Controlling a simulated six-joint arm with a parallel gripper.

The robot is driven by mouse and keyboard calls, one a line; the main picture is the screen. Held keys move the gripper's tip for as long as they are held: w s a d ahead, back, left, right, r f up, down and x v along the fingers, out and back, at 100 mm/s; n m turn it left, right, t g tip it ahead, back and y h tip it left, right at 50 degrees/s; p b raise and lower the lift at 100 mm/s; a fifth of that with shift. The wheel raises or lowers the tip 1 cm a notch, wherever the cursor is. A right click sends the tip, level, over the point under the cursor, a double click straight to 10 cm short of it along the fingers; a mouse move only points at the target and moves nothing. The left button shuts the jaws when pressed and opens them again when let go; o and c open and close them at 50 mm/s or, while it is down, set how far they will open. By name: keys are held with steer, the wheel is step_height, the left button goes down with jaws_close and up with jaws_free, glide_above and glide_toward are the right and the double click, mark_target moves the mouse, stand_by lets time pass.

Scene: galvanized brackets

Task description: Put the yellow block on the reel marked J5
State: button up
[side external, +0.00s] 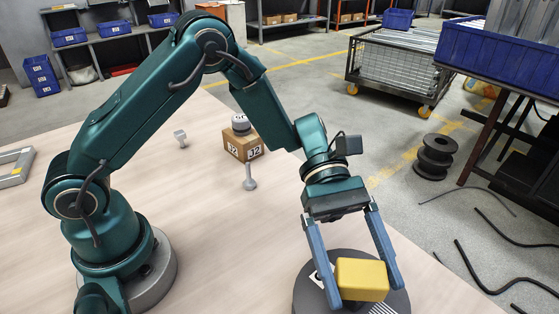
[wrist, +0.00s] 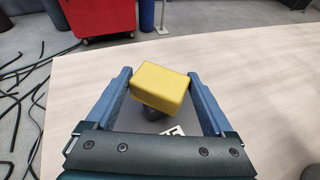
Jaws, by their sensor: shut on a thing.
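The yellow block (side external: 361,279) is between the fingertips of my gripper (side external: 366,287), which is shut on it. In the wrist view the block (wrist: 160,87) sits turned and tilted between the two fingers. A dark round reel (side external: 306,298) lies below the block at the table's front right. White labels with dark marks show on the reel, but I cannot read J5 on them. The reel is partly hidden by the block and fingers in the wrist view, where a white label (wrist: 173,131) shows. I cannot tell whether the block touches the reel.
A cardboard box (side external: 243,147) marked J2 stands further back on the table with a grey round piece (side external: 240,124) on top. Small grey pieces (side external: 249,180) stand near it. A grey tray (side external: 16,168) lies at the far left. Bare tabletop lies between.

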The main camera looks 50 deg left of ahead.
steer(key=o, duration=1.2)
steer(key=shift+o, duration=0.2)
steer(key=shift+w+a+r, duration=0.15)
steer(key=shift+a, duration=0.05)
steer(key=v, duration=1.1)
steer(key=s+a+r+m+t+y, duration=0.2)
steer(key=s+a+m+t+y, duration=0.8)
steer(key=s+a+m+y, duration=0.1)
steer(key=shift+s+a+r+m+t+y, duration=0.35)
steer(key=shift+m+y, duration=0.35)
steer(key=shift+m, duration=0.5)
